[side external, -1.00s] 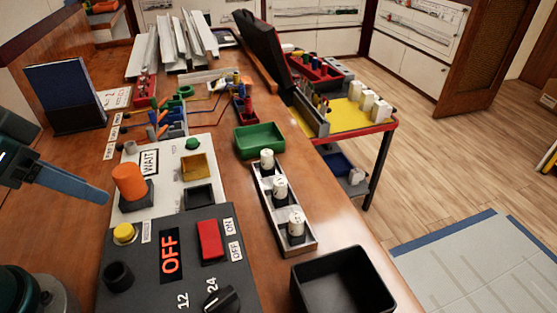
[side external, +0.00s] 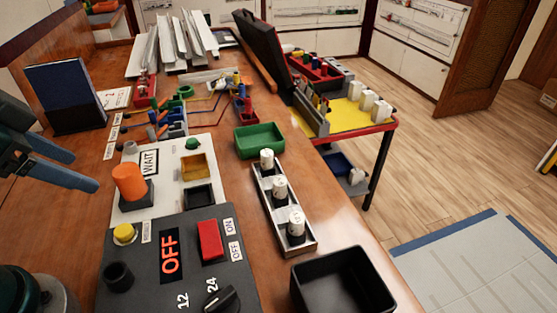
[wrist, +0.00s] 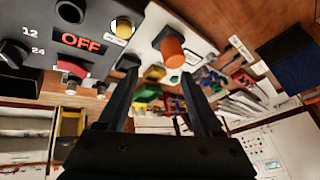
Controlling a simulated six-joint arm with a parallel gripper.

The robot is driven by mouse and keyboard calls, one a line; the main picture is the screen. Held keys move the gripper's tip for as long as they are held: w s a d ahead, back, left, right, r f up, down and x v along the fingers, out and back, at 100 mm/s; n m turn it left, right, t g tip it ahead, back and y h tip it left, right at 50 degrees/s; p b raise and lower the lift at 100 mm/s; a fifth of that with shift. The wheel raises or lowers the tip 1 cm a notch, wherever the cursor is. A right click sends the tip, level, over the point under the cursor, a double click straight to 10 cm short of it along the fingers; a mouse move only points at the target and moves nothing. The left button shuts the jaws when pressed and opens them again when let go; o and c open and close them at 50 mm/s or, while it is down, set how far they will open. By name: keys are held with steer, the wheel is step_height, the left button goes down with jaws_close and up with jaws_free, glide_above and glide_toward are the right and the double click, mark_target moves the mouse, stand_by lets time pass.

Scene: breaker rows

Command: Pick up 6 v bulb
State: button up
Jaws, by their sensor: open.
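Three white bulbs with dark bases stand upright in a narrow grey tray (side external: 306,248) at the right of the bench: a far one (side external: 267,158), a middle one (side external: 280,187) and a near one (side external: 296,222). Their labels are too small to read, so I cannot tell which is the 6 V bulb. My gripper (side external: 84,172) is at the left edge of the side view, above the bench, well apart from the tray. Its two blue-grey fingers are open and empty. In the wrist view the gripper (wrist: 157,69) shows its spread fingers below the orange knob.
A control panel (side external: 140,285) reading OFF and a white panel with an orange knob (side external: 129,181) lie between my gripper and the tray. A green bin (side external: 260,140) is behind the tray and a black bin (side external: 340,282) in front. A blue binder (side external: 65,95) stands at left.

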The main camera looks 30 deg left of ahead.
steer(key=w+a+r+m+t+y, duration=0.1)
steer(key=w+m+y, duration=0.2)
steer(key=w+m, duration=0.35)
steer(key=w+a+r+m+y, duration=0.1)
steer(key=w+r+m+y, duration=0.1)
steer(key=w+m, duration=0.45)
steer(key=m+t, duration=0.4)
steer(key=m, duration=0.7)
glide_above(280, 179)
steer(key=a, duration=0.7)
step_height(280, 179, down, 7)
steer(key=d+f+m, duration=0.1)
steer(key=d+f, duration=0.1)
steer(key=f, duration=0.1)
steer(key=s+d+f+m+t, duration=0.1)
steer(key=d+f+m, duration=0.1)
steer(key=d+f, duration=0.1)
steer(key=s+d+f+m+h, duration=0.1)
steer(key=d+f, duration=0.2)
steer(key=shift+m+t, duration=0.4)
steer(key=shift+x, duration=2.4)
jaws_close()
